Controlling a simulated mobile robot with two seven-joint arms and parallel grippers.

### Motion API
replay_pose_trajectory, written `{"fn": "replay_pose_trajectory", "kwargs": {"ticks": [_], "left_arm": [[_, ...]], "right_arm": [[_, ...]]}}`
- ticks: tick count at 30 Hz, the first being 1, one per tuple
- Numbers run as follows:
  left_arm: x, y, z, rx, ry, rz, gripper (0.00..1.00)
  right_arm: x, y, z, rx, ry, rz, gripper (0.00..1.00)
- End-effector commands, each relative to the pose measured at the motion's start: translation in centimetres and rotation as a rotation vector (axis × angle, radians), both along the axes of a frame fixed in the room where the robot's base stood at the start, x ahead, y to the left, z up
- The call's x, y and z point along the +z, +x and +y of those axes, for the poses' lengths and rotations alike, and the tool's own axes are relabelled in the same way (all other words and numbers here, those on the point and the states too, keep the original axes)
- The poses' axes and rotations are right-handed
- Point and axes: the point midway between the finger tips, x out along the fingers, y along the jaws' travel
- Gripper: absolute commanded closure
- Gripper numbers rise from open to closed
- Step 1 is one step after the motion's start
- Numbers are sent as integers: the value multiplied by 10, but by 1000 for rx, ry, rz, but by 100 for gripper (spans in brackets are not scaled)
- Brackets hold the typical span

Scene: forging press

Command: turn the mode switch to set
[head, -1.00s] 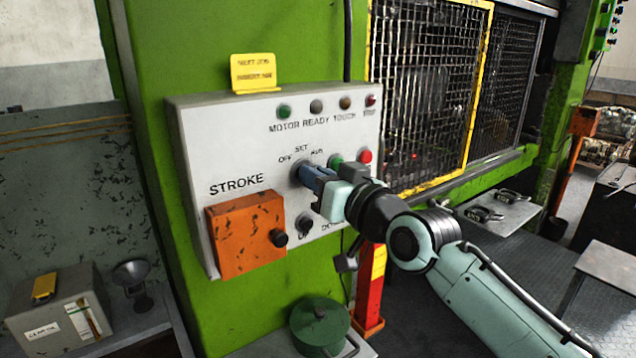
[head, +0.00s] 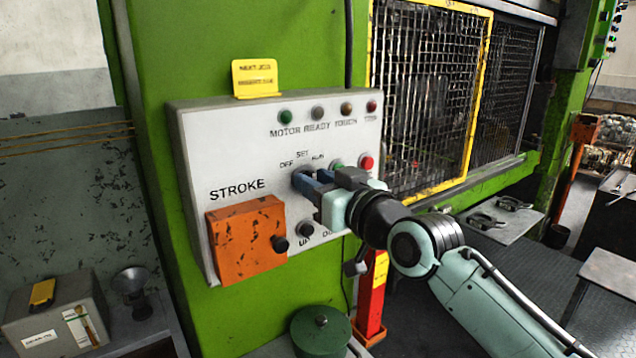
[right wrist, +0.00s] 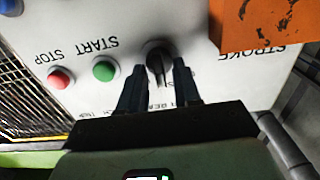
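The mode switch is a dark round knob (right wrist: 157,56) on the white control panel (head: 190,125). In the right wrist view, which is upside down, its bar points roughly up and down the picture; I cannot read its setting. In the head view its OFF, SET and RUN labels show above my fingers, which mostly hide the knob. My right gripper (head: 310,187) is at the knob. Its two dark fingers (right wrist: 158,70) stand apart, one on each side of the knob, and I see no firm grip. My left gripper is not in view.
A green button (right wrist: 104,71) and a red button (right wrist: 60,79) sit close beside the switch. A mesh guard (head: 420,100) stands to the right. A green pot (head: 321,332) is below.

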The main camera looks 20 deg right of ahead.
Motion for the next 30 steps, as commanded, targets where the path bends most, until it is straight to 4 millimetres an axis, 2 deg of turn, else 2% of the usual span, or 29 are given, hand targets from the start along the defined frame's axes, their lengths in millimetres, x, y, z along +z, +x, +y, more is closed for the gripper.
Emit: {"fn": "replay_pose_trajectory", "kwargs": {"ticks": [9, 13, 17, 24, 30], "left_arm": [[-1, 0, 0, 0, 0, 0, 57], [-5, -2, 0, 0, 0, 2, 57], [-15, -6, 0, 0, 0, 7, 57], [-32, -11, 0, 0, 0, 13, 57], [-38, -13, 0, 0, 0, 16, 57]], "right_arm": [[0, -1, -1, 0, 1, -1, 63], [-1, -11, -4, -1, 1, -1, 63], [-2, -34, -13, -2, 0, -2, 63], [-1, -86, -31, -1, 2, -2, 63], [0, -115, -42, -1, 1, -2, 63]]}}
